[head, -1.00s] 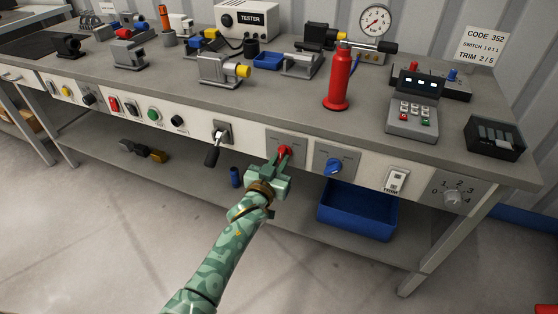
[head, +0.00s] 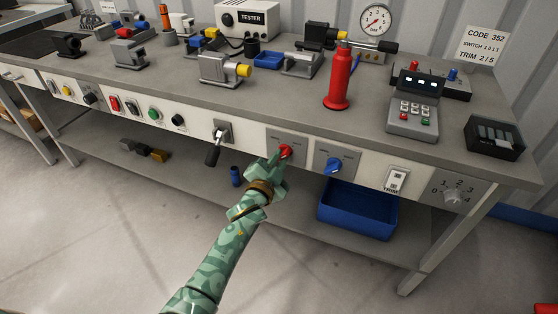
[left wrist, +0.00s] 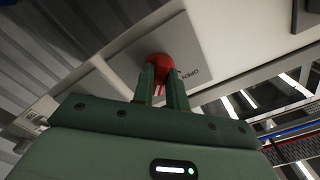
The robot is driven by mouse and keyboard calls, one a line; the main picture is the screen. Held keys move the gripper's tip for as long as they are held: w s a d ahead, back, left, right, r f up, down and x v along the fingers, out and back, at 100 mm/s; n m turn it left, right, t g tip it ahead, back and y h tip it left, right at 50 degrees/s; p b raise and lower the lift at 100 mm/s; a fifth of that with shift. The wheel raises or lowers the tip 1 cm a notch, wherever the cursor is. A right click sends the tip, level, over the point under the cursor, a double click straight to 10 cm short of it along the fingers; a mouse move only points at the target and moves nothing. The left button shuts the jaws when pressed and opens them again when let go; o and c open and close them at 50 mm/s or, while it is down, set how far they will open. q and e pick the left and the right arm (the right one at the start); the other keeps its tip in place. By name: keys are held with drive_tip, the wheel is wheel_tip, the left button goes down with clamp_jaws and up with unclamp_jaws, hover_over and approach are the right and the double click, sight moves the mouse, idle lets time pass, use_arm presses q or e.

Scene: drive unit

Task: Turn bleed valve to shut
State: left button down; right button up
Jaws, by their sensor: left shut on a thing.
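A red valve knob (head: 286,150) sits on a grey plate (head: 299,142) on the bench's front panel. My left gripper (head: 280,158) is at the knob, coming from below and in front. In the left wrist view its two green fingers (left wrist: 162,78) are shut around the red knob (left wrist: 159,62), one on each side. The word OPEN shows on the plate (left wrist: 196,48) there. The fingers hide part of the knob, so its exact pointing is hard to tell. My right gripper is not in view.
A blue knob (head: 334,165) on its own plate is close to the right. A black-handled lever (head: 214,153) hangs to the left. A blue bin (head: 358,208) is below on the lower shelf. A red bottle (head: 338,84) and a gauge (head: 375,20) stand on the bench top.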

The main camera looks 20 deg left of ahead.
use_arm(q)
drive_tip(key=shift+f, duration=0.1)
idle(0.3)
drive_tip(key=c, duration=1.4)
unclamp_jaws()
